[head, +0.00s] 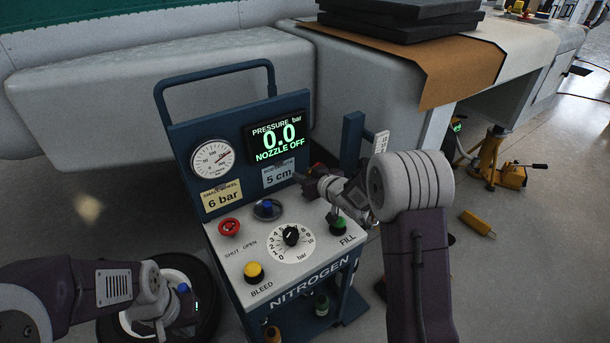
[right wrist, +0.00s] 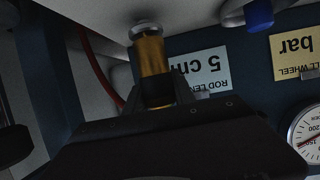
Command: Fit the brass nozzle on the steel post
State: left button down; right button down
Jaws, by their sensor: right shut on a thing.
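The brass nozzle (right wrist: 152,68) stands between the fingers of my right gripper (right wrist: 160,98) in the right wrist view, which shows the cart upside down. My right gripper (head: 316,184) is shut on it, beside the cart's rear panel. A pale metal ring (right wrist: 146,30) shows at the nozzle's far end, close to the white cart top. I cannot tell whether this ring is the steel post or part of the nozzle. The nozzle and post are not clear in the head view. My left gripper (head: 180,312) is low at the left, by a wheel; its jaws cannot be made out.
The nitrogen cart (head: 235,245) has a dial, buttons and a gauge (head: 212,159). Its display (head: 277,139) reads 0.0 and NOZZLE OFF. A red hose (right wrist: 100,68) runs beside the nozzle. A black wheel (head: 205,275) lies at the left.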

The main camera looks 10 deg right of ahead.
jog(key=shift+f, duration=0.25)
jog(key=c, duration=1.3)
grip_release()
jog(key=shift+p+v, duration=0.45)
jog(key=shift+v, duration=1.5)
jog(key=p+v, duration=0.2)
jog(key=v, duration=0.5)
jog(key=shift+s+r, duration=0.1)
